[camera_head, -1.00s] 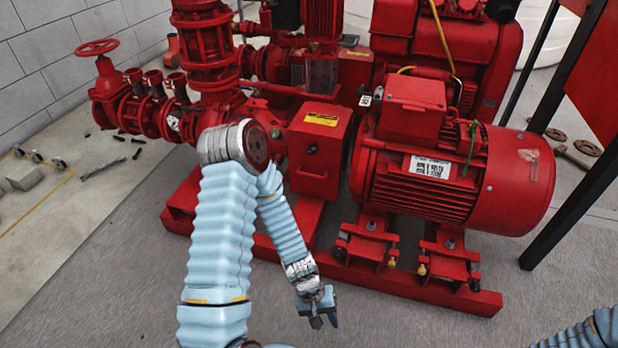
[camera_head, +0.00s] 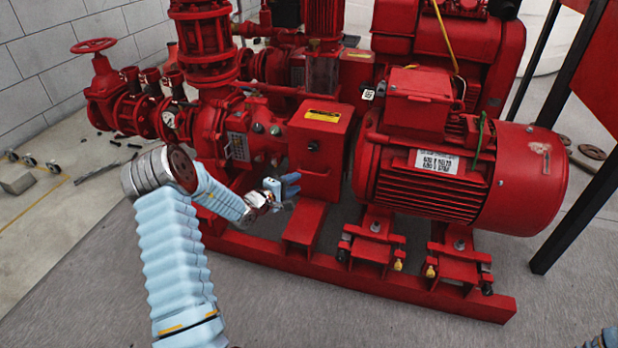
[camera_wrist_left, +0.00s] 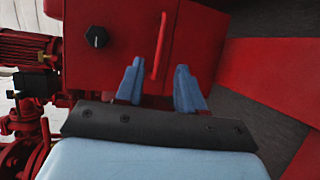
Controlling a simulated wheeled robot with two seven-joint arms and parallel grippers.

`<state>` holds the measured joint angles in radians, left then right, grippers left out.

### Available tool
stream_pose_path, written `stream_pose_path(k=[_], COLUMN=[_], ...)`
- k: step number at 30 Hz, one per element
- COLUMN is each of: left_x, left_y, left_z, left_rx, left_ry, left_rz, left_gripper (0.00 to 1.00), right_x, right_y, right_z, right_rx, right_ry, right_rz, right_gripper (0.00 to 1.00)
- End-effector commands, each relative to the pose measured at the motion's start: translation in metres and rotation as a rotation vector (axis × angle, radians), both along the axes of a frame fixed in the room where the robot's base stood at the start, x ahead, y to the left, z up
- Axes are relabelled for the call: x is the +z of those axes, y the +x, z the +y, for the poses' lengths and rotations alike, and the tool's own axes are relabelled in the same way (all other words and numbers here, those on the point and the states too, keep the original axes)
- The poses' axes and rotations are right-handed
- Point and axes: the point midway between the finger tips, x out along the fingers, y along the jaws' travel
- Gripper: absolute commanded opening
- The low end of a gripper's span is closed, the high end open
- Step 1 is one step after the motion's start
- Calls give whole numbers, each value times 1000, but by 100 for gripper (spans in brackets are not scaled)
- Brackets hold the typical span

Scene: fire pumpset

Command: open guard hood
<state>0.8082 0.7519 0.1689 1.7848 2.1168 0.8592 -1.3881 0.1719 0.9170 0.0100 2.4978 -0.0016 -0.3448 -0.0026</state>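The guard hood (camera_head: 322,130) is a red box with a yellow label on top, a dark round knob on its front and a red bar handle (camera_head: 328,174) low on the front. It appears closed. My left gripper (camera_head: 284,187) is close in front of the hood's lower left. In the left wrist view the hood (camera_wrist_left: 110,65) fills the upper middle. Its handle (camera_wrist_left: 160,48) lies ahead, lined up between the two blue fingers of the gripper (camera_wrist_left: 159,80), which are apart and empty. I cannot tell whether the handle's near end is between the fingertips. My right gripper is out of view.
A red motor (camera_head: 450,175) stands right of the hood, and red valves and pipes (camera_head: 140,100) stand left. A red base frame (camera_head: 390,285) runs beneath them. The grey floor (camera_head: 290,315) in front is clear. A black post (camera_head: 575,210) stands at the right.

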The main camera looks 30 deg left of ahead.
Motion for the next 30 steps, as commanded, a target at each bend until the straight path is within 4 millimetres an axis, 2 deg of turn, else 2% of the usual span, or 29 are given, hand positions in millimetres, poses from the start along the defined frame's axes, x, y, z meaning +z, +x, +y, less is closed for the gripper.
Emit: stream_pose_path(k=[3, 10, 15, 23, 30], left_x=[-7, -14, -16, -16, -16], left_y=[27, 65, 76, 77, 77], left_z=[-6, -12, -14, -14, -14], left_rx=[-2, -2, -2, -2, -2], left_ry=[-2, -1, -2, -2, -2], left_rz=[0, 1, 2, 2, 3], left_gripper=[38, 38, 38, 38, 3], right_x=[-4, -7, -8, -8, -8], right_y=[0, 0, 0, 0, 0], right_z=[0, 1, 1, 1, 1], right_rx=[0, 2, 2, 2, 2], right_ry=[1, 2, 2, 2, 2], right_rz=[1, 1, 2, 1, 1], right_gripper=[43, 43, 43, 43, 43])
